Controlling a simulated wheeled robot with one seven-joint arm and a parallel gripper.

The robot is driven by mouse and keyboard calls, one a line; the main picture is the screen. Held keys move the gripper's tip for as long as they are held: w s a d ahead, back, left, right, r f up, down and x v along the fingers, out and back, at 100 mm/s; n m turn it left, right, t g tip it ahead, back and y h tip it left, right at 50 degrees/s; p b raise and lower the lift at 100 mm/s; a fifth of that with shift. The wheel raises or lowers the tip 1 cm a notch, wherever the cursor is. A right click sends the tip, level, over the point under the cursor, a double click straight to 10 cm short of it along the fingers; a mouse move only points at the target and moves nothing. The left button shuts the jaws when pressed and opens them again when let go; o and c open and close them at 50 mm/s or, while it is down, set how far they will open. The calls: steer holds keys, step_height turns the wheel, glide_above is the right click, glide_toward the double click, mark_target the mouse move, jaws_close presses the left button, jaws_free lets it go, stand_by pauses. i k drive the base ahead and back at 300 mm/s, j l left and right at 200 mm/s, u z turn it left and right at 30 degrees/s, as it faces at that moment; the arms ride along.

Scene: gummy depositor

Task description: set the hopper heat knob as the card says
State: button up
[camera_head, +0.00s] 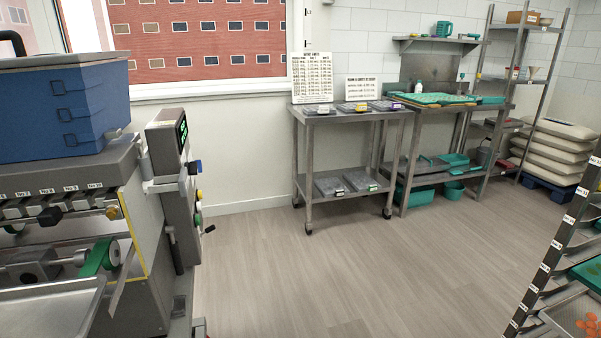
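The depositor stands at the left with its blue hopper (30,135) on top. Its grey control box (166,160) is seen nearly edge-on, with a small dark display showing green marks. Knobs stick out of the box's right side: a blue one (194,167), a yellow one (199,194) and a green one (197,219). I cannot tell which knob is for the hopper heat, nor read their settings. Two white cards stand on a steel cart, a larger one (312,77) and a smaller one (363,87); their lines are too small to read. My gripper is not in view.
Sacks (556,150) are stacked at the far right. A tray rack (550,262) is at the near right. The middle floor (330,275) is clear.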

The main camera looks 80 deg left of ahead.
mark_target(192, 167)
steer(key=u, duration=3.7)
